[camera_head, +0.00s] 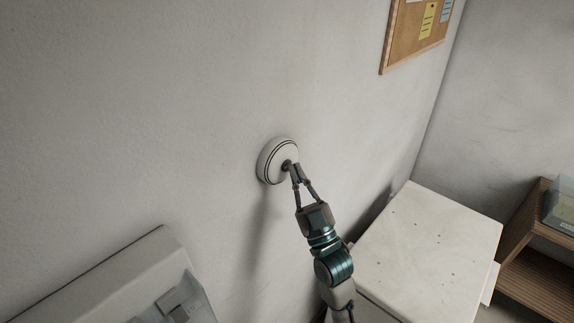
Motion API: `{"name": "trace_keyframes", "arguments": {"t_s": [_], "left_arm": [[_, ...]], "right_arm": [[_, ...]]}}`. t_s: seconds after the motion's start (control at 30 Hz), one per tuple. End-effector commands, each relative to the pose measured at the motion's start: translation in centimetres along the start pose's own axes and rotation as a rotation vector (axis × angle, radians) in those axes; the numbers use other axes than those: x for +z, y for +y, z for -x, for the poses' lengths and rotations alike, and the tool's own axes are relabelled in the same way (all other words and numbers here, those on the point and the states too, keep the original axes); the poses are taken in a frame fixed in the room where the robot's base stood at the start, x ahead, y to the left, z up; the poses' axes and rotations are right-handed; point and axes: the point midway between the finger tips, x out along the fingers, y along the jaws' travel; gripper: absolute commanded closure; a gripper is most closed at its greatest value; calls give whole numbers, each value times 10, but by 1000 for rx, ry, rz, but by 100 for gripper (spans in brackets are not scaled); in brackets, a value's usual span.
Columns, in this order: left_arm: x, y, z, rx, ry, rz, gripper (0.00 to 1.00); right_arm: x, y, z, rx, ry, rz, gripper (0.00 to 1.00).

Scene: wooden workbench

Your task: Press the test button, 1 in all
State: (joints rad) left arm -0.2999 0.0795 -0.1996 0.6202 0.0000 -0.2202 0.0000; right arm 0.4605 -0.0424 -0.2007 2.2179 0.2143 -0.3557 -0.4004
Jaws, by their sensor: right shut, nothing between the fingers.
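A round white device (271,160) with dark rings is mounted on the wall, in the middle of the head view. A small dark spot shows at its centre, where the test button would be, but my fingertips largely cover it. My right gripper (292,167) reaches up from below. My left gripper is not in view.
A white-topped cabinet (430,245) stands right of my right arm. A wooden shelf (540,275) is at the far right. A pale box-like unit (130,270) is at the lower left. A cork board (408,40) hangs at upper right. The wall around the device is bare.

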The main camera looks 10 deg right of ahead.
Motion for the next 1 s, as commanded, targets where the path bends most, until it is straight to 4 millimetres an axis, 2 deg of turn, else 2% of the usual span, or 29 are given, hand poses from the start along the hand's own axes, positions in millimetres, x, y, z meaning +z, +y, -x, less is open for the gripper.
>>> {"name": "trace_keyframes", "arguments": {"t_s": [0.47,1.0], "left_arm": [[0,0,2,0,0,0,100],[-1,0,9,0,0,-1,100]], "right_arm": [[-5,4,6,0,1,2,100],[-28,28,38,0,1,1,100]]}}
